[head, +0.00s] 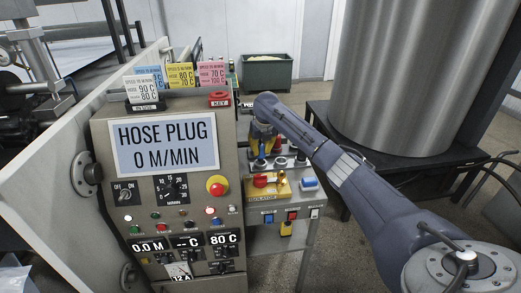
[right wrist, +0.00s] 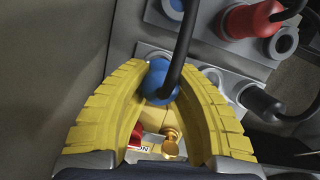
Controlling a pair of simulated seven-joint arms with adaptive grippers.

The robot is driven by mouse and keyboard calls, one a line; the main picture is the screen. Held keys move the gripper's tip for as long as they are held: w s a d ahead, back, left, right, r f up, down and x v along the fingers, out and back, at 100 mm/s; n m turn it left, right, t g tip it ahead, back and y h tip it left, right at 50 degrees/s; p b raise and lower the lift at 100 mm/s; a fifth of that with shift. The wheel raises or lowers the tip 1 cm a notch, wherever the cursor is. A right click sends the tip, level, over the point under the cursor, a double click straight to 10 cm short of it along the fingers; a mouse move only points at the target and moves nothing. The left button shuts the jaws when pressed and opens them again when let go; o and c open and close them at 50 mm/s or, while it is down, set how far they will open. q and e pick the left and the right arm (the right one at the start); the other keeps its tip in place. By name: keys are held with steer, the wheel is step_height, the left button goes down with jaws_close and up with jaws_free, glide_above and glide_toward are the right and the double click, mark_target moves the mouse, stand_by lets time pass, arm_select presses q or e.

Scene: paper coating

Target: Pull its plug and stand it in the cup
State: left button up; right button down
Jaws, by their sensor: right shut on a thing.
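My right gripper (head: 262,138) reaches over the machine's side panel in the head view. In the right wrist view its yellow fingers (right wrist: 160,95) are closed on either side of a blue plug (right wrist: 158,82) with a black hose running up from it. A blue part (head: 261,162) also shows just below the gripper in the head view. I cannot tell whether the plug is seated in a socket. A red plug (right wrist: 245,20) and a black plug (right wrist: 262,104) sit on the panel beside it. I cannot make out a cup. My left gripper is not in view.
A control cabinet (head: 105,215) with a display (head: 165,146) reading HOSE PLUG, 0 M/MIN stands left of the arm. A yellow isolator box (head: 270,188) with a red knob is below the plugs. A large steel drum (head: 410,75) stands right. A green bin (head: 265,72) is behind.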

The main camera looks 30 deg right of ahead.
steer(key=shift+f, duration=1.5)
steer(key=c, duration=1.1)
jaws_free()
steer(key=v, duration=1.2)
